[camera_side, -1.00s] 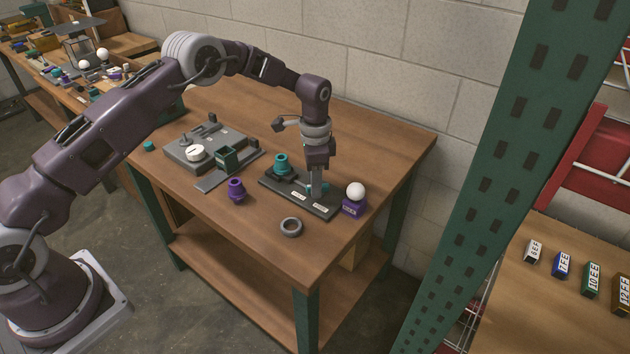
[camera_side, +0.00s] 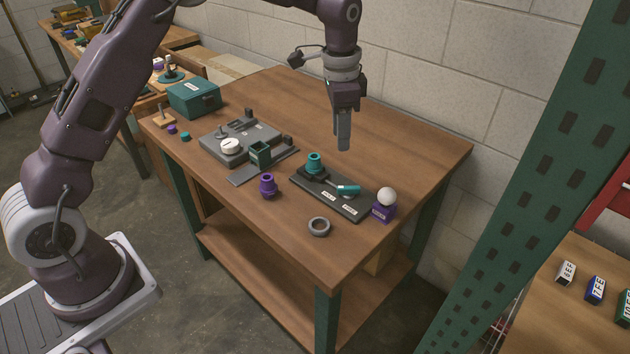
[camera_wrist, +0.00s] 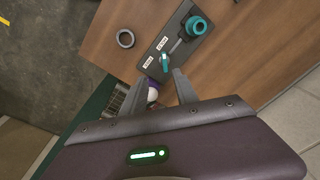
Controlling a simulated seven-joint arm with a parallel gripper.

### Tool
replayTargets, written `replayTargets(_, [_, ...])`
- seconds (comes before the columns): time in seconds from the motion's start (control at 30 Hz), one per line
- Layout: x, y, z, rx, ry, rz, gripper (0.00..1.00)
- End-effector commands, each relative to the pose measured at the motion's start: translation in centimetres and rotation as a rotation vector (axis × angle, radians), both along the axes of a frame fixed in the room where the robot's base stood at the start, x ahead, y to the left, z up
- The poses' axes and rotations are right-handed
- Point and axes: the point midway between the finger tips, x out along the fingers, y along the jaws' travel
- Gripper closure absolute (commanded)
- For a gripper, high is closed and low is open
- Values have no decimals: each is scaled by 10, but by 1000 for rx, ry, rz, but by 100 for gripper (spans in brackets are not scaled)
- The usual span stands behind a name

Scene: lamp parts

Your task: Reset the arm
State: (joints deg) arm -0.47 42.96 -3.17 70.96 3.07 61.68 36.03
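My gripper (camera_side: 343,147) hangs in the air above the table, fingers pointing down, clear of every part. In the wrist view my gripper (camera_wrist: 160,78) shows its two fingers apart with nothing held between them. Below it lies a dark tray (camera_side: 322,196) with two white labels. A teal stepped part (camera_side: 314,163) stands at the tray's far end, with a grey rod beside it. A small teal cylinder (camera_side: 348,189) lies on the tray; it also shows in the wrist view (camera_wrist: 165,63).
A white ball (camera_side: 387,196) sits on a purple block (camera_side: 382,213) near the right edge. A grey ring (camera_side: 319,226) and a purple part (camera_side: 268,186) stand in front. A grey fixture (camera_side: 232,143) and teal box (camera_side: 194,97) are farther left. The table's back right is clear.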

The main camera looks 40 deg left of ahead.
Motion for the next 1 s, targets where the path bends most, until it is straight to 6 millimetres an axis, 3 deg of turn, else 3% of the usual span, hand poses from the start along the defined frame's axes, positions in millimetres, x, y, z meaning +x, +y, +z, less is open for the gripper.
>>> replayTargets(0.03, [-22,1,40,-1,-43,48,65])
replayTargets(0.1, [-61,2,84,-10,-95,131,65])
replayTargets(0.23, [-146,5,140,-42,-194,289,65])
replayTargets(0.37, [-237,7,158,-93,-286,442,65])
replayTargets(0.4, [-262,8,156,-110,-310,486,65])
replayTargets(0.5, [-311,8,143,-154,-359,576,65])
replayTargets(0.6, [-339,8,130,-186,-389,633,65])
replayTargets(0.7, [-351,8,122,-200,-400,658,65])
replayTargets(1.0, [-352,8,121,-201,-399,661,65])
